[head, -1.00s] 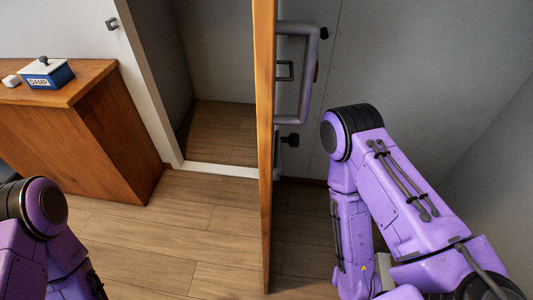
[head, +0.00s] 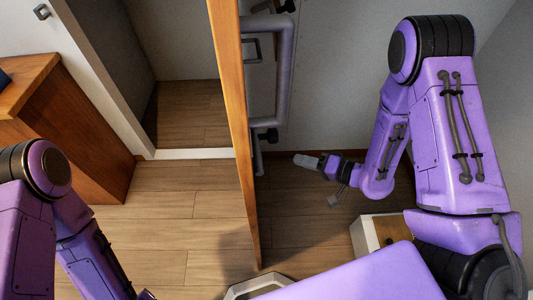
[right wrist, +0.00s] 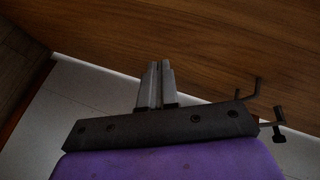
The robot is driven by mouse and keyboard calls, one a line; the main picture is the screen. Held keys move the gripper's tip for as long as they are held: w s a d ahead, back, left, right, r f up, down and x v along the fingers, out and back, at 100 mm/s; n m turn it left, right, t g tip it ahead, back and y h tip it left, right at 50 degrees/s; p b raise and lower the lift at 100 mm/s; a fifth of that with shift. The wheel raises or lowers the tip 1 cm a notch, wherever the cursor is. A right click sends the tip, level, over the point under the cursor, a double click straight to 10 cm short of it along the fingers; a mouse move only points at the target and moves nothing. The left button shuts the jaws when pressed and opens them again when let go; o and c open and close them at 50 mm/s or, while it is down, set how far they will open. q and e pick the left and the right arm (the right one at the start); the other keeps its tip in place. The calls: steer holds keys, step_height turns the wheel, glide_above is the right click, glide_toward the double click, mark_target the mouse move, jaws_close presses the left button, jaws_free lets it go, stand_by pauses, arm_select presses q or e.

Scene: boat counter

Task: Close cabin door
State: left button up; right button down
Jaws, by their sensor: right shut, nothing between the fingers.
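The cabin door (head: 240,150) stands open and is seen nearly edge-on in the head view, as a tall wooden strip. A thick rail (head: 284,80) and dark fittings show just right of its edge. The doorway (head: 190,105) is left of the door, with a white sill. My right gripper (head: 300,159) is right of the door's edge, pointing left toward it with a gap in the picture. In the right wrist view its fingers (right wrist: 157,85) are shut and empty in front of a brown wooden surface; contact cannot be told. My left gripper is outside the frame; only its arm shows.
A wooden counter (head: 90,140) stands at the left. A grey wall (head: 345,70) is behind my right arm. A pale box-like piece with a wooden face (head: 382,232) is below that arm. Bare plank floor (head: 195,215) lies in front of the doorway.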

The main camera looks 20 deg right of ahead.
steer(key=s+r+n+g+y+p, duration=0.1)
steer(key=s+r+n+g+y, duration=0.1)
steer(key=s+r+g+y, duration=0.3)
steer(key=s+r+n+g+y, duration=0.1)
steer(key=r+g+y, duration=0.2)
steer(key=r, duration=0.4)
steer(key=w+a+p, duration=0.2)
steer(key=a, duration=1)
steer(key=shift+w+a+f+p, duration=0.2)
steer(key=shift+w+p, duration=0.1)
steer(key=shift+w, duration=0.05)
